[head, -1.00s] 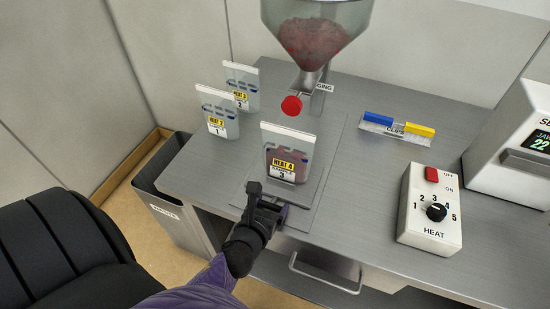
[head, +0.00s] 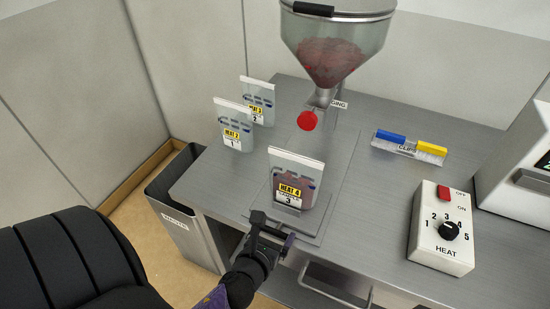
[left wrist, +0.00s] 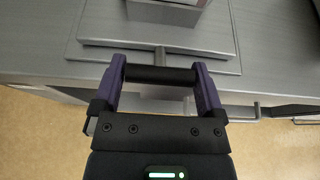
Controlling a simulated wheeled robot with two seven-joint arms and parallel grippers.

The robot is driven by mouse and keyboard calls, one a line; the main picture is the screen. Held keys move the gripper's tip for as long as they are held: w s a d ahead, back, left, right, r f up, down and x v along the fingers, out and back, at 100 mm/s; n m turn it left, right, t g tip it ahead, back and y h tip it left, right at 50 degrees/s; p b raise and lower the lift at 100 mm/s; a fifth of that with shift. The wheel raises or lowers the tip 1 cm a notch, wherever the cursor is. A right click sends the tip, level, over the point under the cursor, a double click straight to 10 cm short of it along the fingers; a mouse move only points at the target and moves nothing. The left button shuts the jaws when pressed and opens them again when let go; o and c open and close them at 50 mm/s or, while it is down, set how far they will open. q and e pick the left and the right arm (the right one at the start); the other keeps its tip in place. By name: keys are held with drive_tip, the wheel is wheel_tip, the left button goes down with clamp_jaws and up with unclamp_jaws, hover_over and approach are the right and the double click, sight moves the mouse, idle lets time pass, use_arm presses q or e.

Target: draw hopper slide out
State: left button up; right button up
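A clear hopper (head: 335,50) filled with reddish pellets hangs at the top of the head view. A round red knob (head: 307,121) sticks out toward me from its narrow outlet (head: 325,98). My left gripper (head: 270,228) is at the front edge of the bench, well in front of the knob and not touching it. In the left wrist view, its two purple fingers (left wrist: 160,82) sit at the two ends of a black handle bar (left wrist: 160,74). A stem joins this bar to a flat grey plate (left wrist: 110,22). My right gripper is not in view.
Clear bag 3 (head: 296,180) stands on the plate, between my gripper and the knob. Bags 1 (head: 233,127) and 2 (head: 258,102) stand at left.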

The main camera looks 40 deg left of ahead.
use_arm(q)
drive_tip(key=shift+o, duration=0.2)
drive_tip(key=shift+s, duration=0.1)
drive_tip(key=shift+s+r, duration=0.15)
drive_tip(key=shift+s, duration=0.1)
drive_tip(key=v, duration=0.9)
drive_tip(key=shift+s+d, duration=0.15)
